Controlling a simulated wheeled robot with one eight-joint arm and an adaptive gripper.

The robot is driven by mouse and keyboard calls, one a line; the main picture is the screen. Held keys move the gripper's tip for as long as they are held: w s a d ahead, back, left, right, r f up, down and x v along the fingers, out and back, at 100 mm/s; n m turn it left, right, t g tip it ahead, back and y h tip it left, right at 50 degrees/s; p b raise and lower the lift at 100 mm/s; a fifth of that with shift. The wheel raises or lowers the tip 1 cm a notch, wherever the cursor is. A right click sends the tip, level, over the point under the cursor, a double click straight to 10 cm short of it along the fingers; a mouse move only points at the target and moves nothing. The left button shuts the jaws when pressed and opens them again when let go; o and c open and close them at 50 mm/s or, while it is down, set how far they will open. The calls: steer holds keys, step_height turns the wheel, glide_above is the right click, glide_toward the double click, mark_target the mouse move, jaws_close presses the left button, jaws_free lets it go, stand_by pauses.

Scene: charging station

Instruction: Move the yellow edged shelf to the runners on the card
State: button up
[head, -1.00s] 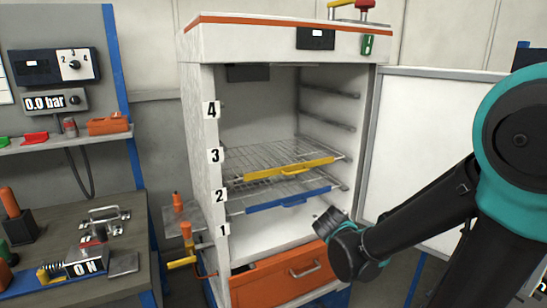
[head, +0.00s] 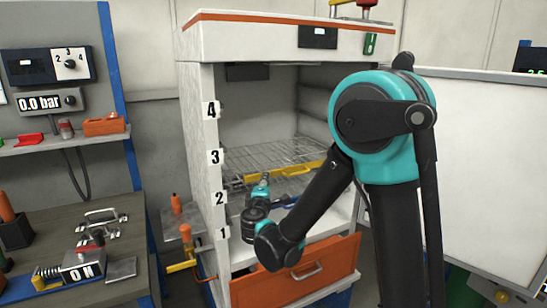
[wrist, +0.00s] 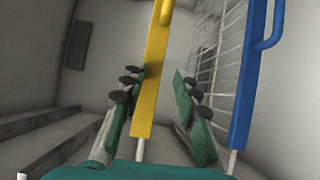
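The yellow-edged shelf (head: 312,167), a wire rack with a yellow front bar, sits in the open cabinet near label 3. A blue-edged shelf (head: 312,195) lies just below it, partly hidden by my arm. My gripper (head: 262,182) is at the cabinet front, by the left part of the yellow bar. In the wrist view, my gripper (wrist: 157,88) has its fingers spread apart. The yellow bar (wrist: 157,50) crosses the gap, nearer the left finger; I cannot tell whether it lies between the pads or beyond them. The blue bar (wrist: 250,75) is outside the right finger. No card is readable.
Labels 1 to 4 run up the cabinet's left post (head: 211,135). Runners (head: 313,100) line the inner right wall, and the space above the yellow shelf is empty. An orange drawer (head: 335,262) stands out below. The white door (head: 460,150) is open right; a workbench (head: 120,215) stands left.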

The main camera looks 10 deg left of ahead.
mark_target(271, 166)
steer(key=w, duration=0.6)
steer(key=shift+w, duration=0.2)
steer(key=shift+w+d+r, duration=0.1)
steer(key=shift+w+r, duration=0.05)
steer(key=shift+w, duration=1.2)
steer(key=shift+w+r, duration=0.1)
steer(key=shift+w, duration=1.25)
jaws_close()
